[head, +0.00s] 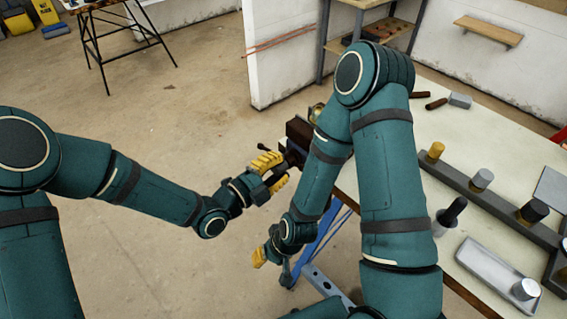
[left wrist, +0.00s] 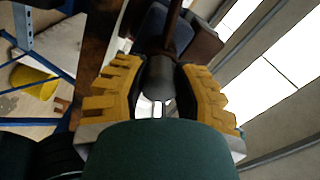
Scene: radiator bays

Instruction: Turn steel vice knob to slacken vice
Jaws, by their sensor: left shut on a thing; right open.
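The dark vice (head: 298,131) sits at the left edge of the workbench, partly hidden behind my right arm. My left gripper (head: 270,172) is at the vice's near left side. In the left wrist view, its yellow fingers (left wrist: 160,92) are closed around a dark grey, rounded knob (left wrist: 160,75), with a brown rod running up beyond it. The knob is hidden by the fingers in the head view. A small black ball end (head: 262,147) shows just above the fingers. My right gripper (head: 268,262) hangs lower, beside the bench's blue leg, open and apart from the vice.
The pale workbench (head: 470,150) holds a dark rail (head: 490,203) with several round pegs, a grey tray (head: 487,270), a black-handled piece (head: 451,212) and a mallet (head: 459,100). A white partition (head: 285,60) stands behind.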

